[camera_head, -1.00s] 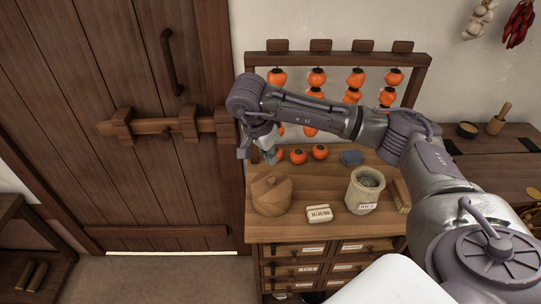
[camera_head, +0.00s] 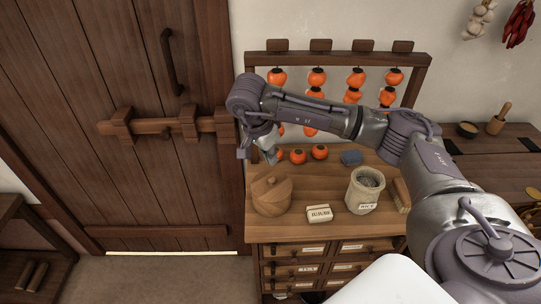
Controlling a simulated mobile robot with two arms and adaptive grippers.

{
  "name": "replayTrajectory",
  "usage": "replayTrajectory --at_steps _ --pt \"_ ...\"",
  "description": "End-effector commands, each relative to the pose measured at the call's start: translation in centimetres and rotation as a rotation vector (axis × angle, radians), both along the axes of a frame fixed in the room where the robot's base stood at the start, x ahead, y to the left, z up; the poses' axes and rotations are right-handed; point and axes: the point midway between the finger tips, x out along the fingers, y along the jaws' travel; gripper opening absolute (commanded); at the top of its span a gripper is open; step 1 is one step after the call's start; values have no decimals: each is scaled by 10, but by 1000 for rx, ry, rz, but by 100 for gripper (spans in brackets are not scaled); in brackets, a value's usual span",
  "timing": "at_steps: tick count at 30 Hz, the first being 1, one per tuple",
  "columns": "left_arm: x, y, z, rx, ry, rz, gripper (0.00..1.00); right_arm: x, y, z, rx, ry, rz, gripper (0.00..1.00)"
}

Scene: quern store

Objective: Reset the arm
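My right arm reaches in from the right, across the front of a rack (camera_head: 340,60) of hanging orange persimmons. Its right gripper (camera_head: 268,155) hangs at the left end of the arm, pointing down above the back left of the wooden cabinet top (camera_head: 315,188). The gripper is small and partly covered by its own links, so I cannot tell whether it is open or shut. I see nothing held in it. My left gripper is not in view.
On the cabinet are a round lidded wooden box (camera_head: 271,193), a labelled block (camera_head: 319,213), a labelled jar (camera_head: 364,190), a brush-like thing (camera_head: 401,195), a blue-grey block (camera_head: 351,158) and loose persimmons (camera_head: 319,152). A barred wooden door (camera_head: 130,170) stands left. A side counter (camera_head: 490,170) is right.

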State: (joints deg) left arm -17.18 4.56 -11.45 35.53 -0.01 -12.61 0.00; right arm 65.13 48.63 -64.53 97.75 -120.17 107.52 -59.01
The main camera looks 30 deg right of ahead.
Motion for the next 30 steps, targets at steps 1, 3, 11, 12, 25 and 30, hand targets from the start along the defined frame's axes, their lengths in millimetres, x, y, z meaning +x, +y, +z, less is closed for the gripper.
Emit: replayTrajectory --at_steps 1,3,11,12,25,30 --pt "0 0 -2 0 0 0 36 0 0 -2 0 0 0 0" --pt "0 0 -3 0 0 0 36 0 0 -4 0 0 0 0" --pt "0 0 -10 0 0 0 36 0 0 -12 0 1 0 0" --pt "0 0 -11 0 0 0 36 0 0 -13 0 1 0 0" --pt "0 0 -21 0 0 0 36 0 0 -26 0 1 0 0" --pt "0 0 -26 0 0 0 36 0 0 -31 0 1 0 0"
